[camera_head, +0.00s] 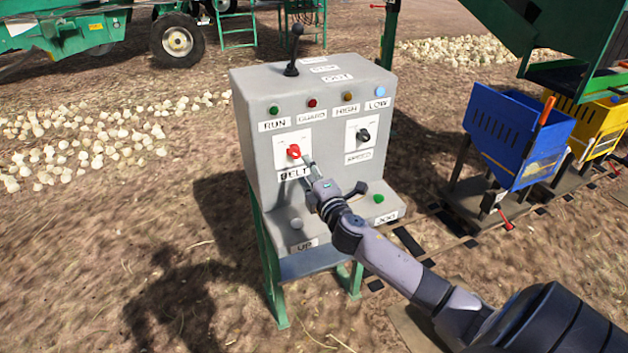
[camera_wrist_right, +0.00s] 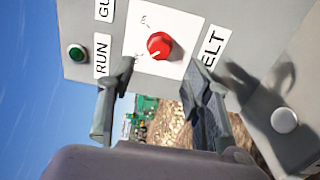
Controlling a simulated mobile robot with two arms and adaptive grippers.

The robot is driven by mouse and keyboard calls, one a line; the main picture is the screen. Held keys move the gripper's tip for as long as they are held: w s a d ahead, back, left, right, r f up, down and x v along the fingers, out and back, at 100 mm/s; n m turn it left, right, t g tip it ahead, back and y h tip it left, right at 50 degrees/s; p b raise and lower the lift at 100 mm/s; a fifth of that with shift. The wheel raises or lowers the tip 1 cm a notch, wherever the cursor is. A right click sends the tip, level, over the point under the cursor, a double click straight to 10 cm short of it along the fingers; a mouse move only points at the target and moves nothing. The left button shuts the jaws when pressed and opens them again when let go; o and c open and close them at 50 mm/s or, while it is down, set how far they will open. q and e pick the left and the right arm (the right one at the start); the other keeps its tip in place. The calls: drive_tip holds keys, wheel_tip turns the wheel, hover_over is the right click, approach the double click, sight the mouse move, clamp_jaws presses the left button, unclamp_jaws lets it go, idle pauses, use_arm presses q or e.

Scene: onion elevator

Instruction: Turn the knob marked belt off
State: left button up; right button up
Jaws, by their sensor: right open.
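The red belt knob (camera_head: 293,151) sits on a white plate on the front of the grey control box, above the label BELT. In the right wrist view the knob (camera_wrist_right: 159,45) is just beyond my fingertips, with a pale pointer line on its face. The small plate markings are too blurred to read surely. My right gripper (camera_head: 308,170) is in front of the panel, just below and right of the knob. In the wrist view its two fingers (camera_wrist_right: 162,75) are apart, either side of the knob's line, and hold nothing. My left gripper is not in view.
The control box (camera_head: 255,125) also carries a black speed knob (camera_head: 363,135), a top lever (camera_head: 294,50), several indicator lights, and UP (camera_head: 296,223) and JOG (camera_head: 378,198) buttons on the lower ledge. A blue crate (camera_head: 520,135) stands to the right. Onions lie on the ground left.

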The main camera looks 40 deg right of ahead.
drive_tip(key=v, duration=0.4)
idle(0.5)
